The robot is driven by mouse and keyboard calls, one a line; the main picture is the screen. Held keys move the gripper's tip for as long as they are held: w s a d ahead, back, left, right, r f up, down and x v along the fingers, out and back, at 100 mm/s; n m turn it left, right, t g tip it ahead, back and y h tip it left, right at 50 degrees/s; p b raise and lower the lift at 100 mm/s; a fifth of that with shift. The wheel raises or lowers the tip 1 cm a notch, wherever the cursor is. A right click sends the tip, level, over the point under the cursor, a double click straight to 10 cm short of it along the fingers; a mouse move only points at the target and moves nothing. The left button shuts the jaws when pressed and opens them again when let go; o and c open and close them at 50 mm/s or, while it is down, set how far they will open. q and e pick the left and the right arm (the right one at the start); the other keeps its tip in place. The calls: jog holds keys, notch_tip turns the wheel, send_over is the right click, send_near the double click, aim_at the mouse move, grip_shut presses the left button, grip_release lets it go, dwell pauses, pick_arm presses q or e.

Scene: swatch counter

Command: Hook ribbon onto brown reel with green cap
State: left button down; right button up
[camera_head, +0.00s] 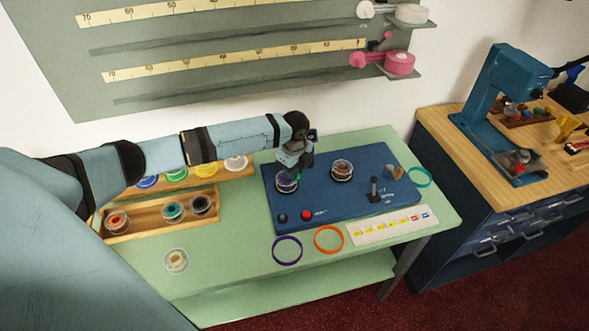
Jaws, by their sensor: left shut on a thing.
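My left gripper (289,172) reaches in from the left and points down over the left part of the blue mat (325,197). It is shut on a purple-and-dark reel (287,184), partly hidden under the fingers; I cannot tell whether it is lifted. A brown reel (342,171) stands on the mat to its right, apart from the gripper. A green cap on it cannot be made out. A dark green knob (283,217) and a red knob (306,215) sit at the mat's front left. Ribbon loops lie flat: purple (287,237), orange (328,253), teal (427,182).
Wooden racks with coloured reels (172,211) stand on the left of the green table (235,265). A clear round reel (176,260) lies in front of them. A white swatch strip (360,236) lies at front right. A wooden workbench (440,125) with a blue press (495,85) stands right.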

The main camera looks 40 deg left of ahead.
pick_arm(q)
jog(key=shift+s+d+f, duration=0.2)
jog(key=shift+s+f, duration=0.3)
jog(key=shift+f, duration=0.35)
jog(key=shift+d+f, duration=0.1)
dwell(1.6)
jog(key=shift+w+r+p, duration=0.1)
jog(key=shift+r+p, duration=0.35)
jog(key=shift+p, duration=0.25)
jog(key=shift+w+a+r+p, duration=0.1)
jog(key=shift+w+r+p, duration=0.1)
jog(key=shift+r+p, duration=0.3)
jog(key=shift+w+a+r+p, duration=0.15)
jog(key=shift+r+p, duration=0.15)
jog(key=shift+p, duration=0.3)
notch_tip(320, 180, up, 3)
jog(key=shift+f+p, duration=0.1)
jog(key=shift+p, duration=1.1)
